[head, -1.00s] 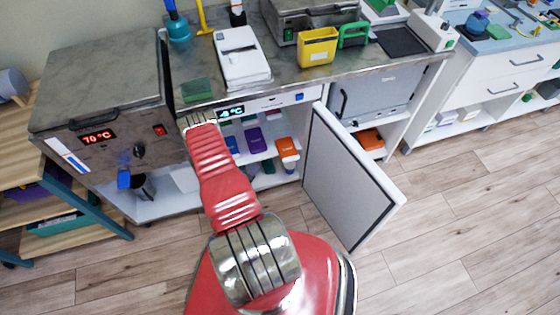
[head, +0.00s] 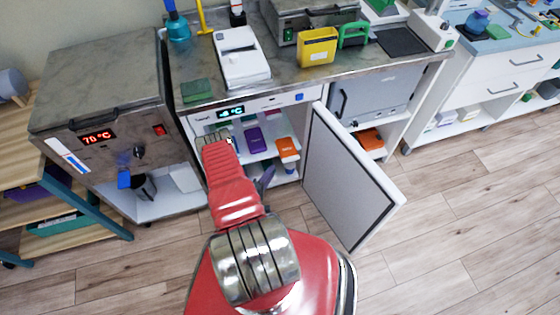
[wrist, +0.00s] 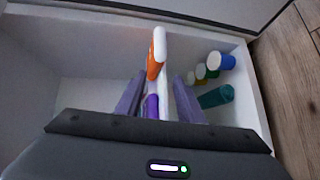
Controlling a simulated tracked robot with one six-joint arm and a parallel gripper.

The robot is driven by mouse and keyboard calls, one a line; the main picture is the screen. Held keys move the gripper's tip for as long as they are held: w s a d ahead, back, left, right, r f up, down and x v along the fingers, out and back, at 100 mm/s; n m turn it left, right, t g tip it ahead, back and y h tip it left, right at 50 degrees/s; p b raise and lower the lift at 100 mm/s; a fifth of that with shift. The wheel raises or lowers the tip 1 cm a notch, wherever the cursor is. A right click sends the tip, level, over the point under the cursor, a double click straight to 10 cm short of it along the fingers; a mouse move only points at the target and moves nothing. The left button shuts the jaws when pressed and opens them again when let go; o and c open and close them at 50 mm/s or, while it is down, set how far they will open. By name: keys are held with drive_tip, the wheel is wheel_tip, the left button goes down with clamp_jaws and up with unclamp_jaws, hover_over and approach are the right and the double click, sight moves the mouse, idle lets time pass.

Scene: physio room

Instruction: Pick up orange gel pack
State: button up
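The orange gel pack (head: 287,146) lies at the right of the upper shelf in the open cold cabinet (head: 312,94), right of a purple pack (head: 254,138). In the wrist view, the orange pack (wrist: 154,67) shows ahead, along the shelf seen nearly edge-on, with the purple pack (wrist: 152,105) nearer. My gripper (wrist: 158,98) is open and empty. Its grey-purple fingers are on either side of the shelf line, short of the orange pack in the picture. In the head view my arm hides most of the gripper; one finger shows below the shelf front.
The cabinet door (head: 350,180) stands open at the right. Several capped bottles and a teal bottle (wrist: 216,96) are in the cabinet, right of the shelf in the wrist view. Another orange item (head: 369,138) lies in the neighbouring unit. The floor at right is clear.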

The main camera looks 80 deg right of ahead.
drive_tip(key=x, duration=0.9)
drive_tip(key=shift+f, duration=0.1)
clamp_jaws()
idle(1.1)
wheel_tip(320, 180, up, 2)
drive_tip(key=shift+s+r, duration=0.1)
drive_tip(key=shift+r, duration=0.15)
drive_tip(key=r+v, duration=0.2)
drive_tip(key=v, duration=1.2)
drive_tip(key=shift+r, duration=0.3)
drive_tip(key=shift+w, duration=0.2)
idle(0.6)
